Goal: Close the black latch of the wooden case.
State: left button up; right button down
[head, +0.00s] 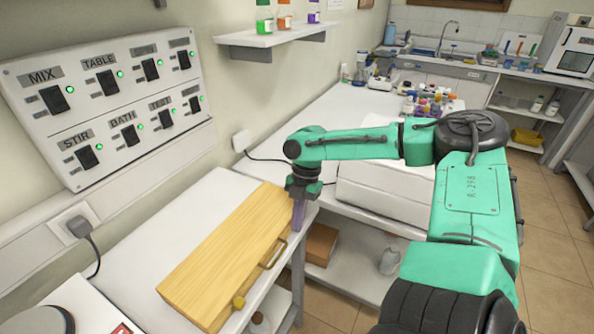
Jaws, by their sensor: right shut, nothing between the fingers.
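The closed wooden case (226,254) lies on the white bench, with a brass handle (274,254) on its front side. A small yellow fitting (239,302) shows at the near end of that side. The black latch cannot be made out; my gripper covers the far end of the front side. My right gripper (298,224) points down at the case's far front corner, shut and empty. Whether it touches the case cannot be told. My left gripper is not in view.
A wall panel (115,105) with several black switches is at left. A white box (385,190) stands behind my right arm. A device with a round top (38,322) is at the lower left. The bench left of the case (150,222) is clear.

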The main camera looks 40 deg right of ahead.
jog(key=shift+d+b, duration=0.2)
jog(key=shift+b, duration=0.1)
jog(key=shift+w+d+r+b, duration=0.15)
jog(key=shift+d+b, duration=0.15)
jog(key=shift+b, duration=0.15)
jog(key=shift+r, duration=0.15)
jog(key=shift+r+p, duration=0.65)
jog(key=shift+r, duration=0.1)
